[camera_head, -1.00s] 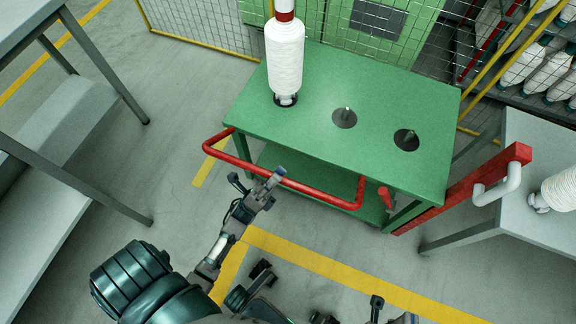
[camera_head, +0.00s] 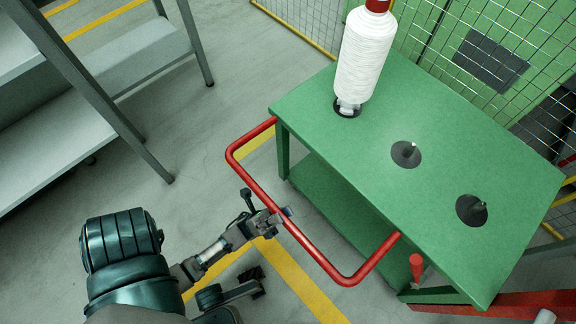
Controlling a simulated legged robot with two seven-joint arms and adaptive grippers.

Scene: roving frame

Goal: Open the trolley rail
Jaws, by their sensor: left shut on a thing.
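The green trolley (camera_head: 350,165) stands at the right. Its red U-shaped rail (camera_head: 246,177) sticks out from the near-left edge of the top, over the floor. My left gripper (camera_head: 279,214) is shut on the long outer bar of the rail, near its middle. The fingers hide the bar at that spot. A small red lever (camera_head: 416,267) hangs at the trolley's near corner.
A white yarn bobbin (camera_head: 363,58) stands upright on the trolley, beside two empty spindles (camera_head: 406,154) (camera_head: 471,209). A grey shelf unit (camera_head: 105,80) stands at the left. Mesh fencing (camera_head: 510,50) is behind the trolley. Grey floor with yellow lines lies between.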

